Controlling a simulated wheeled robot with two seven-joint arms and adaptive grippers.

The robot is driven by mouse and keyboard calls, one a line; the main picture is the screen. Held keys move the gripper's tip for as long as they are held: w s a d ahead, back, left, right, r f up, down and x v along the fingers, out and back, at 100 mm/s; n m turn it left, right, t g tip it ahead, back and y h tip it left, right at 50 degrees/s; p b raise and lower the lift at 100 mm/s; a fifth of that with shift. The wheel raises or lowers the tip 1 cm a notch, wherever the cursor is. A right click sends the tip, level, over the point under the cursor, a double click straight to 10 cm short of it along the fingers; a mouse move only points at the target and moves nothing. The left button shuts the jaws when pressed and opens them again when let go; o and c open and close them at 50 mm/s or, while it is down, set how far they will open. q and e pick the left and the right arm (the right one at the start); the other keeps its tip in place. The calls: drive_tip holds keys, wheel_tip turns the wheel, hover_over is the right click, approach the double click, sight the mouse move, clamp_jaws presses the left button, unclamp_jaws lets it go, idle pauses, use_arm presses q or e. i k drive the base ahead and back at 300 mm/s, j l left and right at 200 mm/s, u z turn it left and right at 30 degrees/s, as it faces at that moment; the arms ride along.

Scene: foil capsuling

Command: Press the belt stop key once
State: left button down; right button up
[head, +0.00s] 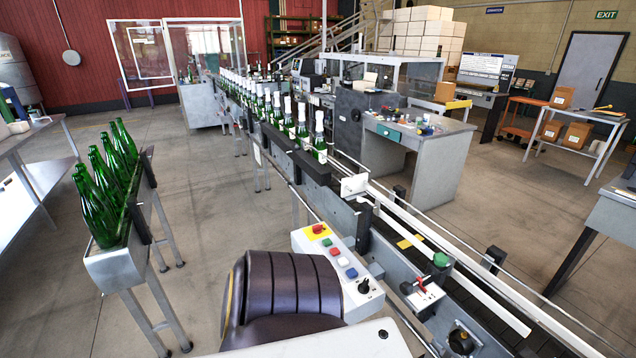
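A pale control box (338,266) stands beside the conveyor at the lower middle. I cannot read any labels, so which key is belt stop is not legible. A dark rounded arm part of mine covers the area left of the box. Neither gripper shows in the head view.
The conveyor (400,240) runs from far left to lower right, with several foil-topped green bottles (301,125) on it. A rack (117,262) of green bottles stands at left. A small white box with a red part (423,290) and a green knob (441,259) sit along the conveyor.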

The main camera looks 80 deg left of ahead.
sight(335, 252)
drive_tip(key=u, duration=2.35)
